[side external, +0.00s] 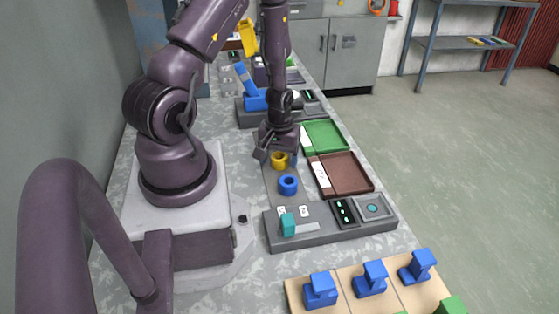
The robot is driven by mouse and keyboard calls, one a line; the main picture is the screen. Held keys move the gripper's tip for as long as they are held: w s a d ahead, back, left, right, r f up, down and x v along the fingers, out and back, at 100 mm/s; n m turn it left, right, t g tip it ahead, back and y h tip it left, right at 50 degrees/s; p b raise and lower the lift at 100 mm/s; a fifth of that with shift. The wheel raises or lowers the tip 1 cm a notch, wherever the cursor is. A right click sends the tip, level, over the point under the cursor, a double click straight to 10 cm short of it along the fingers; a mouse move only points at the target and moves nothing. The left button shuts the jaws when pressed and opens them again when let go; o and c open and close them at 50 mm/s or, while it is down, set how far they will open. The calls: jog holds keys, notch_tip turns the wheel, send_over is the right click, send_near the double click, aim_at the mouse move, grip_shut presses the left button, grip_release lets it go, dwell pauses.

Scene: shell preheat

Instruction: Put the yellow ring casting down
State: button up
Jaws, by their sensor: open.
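The yellow ring casting (279,160) is on or just above the grey bench, right below my gripper (275,156). My gripper points down and is open, with its fingers near the ring. From this side I cannot tell whether a finger touches the ring. A blue ring casting (288,184) lies on the bench just in front of the yellow one, apart from it.
A green tray (325,135) and a brown tray (347,173) lie to the right. A grey fixture with a teal lever (288,224) stands in front. Blue blocks on a wooden board (370,279) are nearest. A blue-armed device (252,97) stands behind.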

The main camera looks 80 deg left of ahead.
jog(key=shift+c, duration=0.2)
jog(key=c, duration=1.1)
jog(key=shift+r, duration=0.1)
